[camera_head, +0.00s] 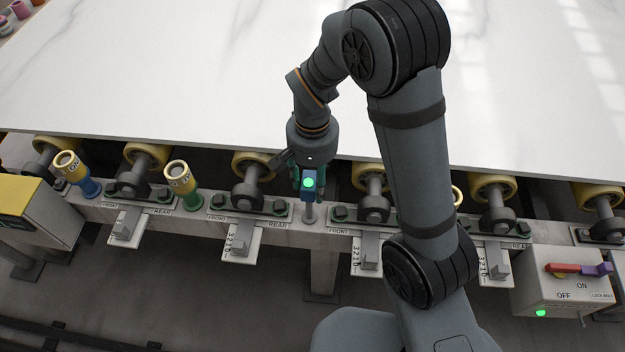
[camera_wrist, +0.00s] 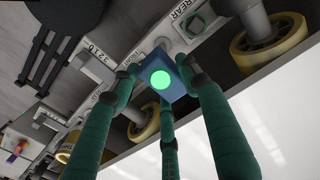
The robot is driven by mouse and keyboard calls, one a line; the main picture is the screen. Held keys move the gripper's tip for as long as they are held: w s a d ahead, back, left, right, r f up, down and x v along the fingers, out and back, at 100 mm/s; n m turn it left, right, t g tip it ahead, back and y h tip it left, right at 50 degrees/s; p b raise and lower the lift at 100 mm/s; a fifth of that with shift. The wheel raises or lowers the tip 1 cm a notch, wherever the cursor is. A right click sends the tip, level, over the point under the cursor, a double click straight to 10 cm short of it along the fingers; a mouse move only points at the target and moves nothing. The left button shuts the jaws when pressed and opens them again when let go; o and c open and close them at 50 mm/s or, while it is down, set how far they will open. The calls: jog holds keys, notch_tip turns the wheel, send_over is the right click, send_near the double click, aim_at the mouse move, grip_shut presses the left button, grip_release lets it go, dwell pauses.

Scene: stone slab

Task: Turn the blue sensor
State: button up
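The blue sensor (camera_head: 309,196) is a small blue box on a short post on the rail, with a round green light lit on its face. In the wrist view the blue sensor (camera_wrist: 178,90) sits between the tips of three green fingers. My gripper (camera_head: 308,178) reaches down over it from above. In the wrist view my gripper (camera_wrist: 163,80) has fingertips close against the sensor's left, right and lower sides, and seems shut on it. The sensor's far side and the exact contacts are hidden.
A large white stone slab (camera_head: 180,70) rests over yellow rollers (camera_head: 252,165) along the rail. A blue-based ON knob (camera_head: 76,172) and a green-based knob (camera_head: 182,185) stand at left. A switch box (camera_head: 565,285) with a red and purple lever is at right.

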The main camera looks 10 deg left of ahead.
aim_at(313, 180)
jog(key=shift+o, duration=1.3)
notch_tip(313, 180, up, 12)
notch_tip(313, 180, down, 12)
dwell(0.5)
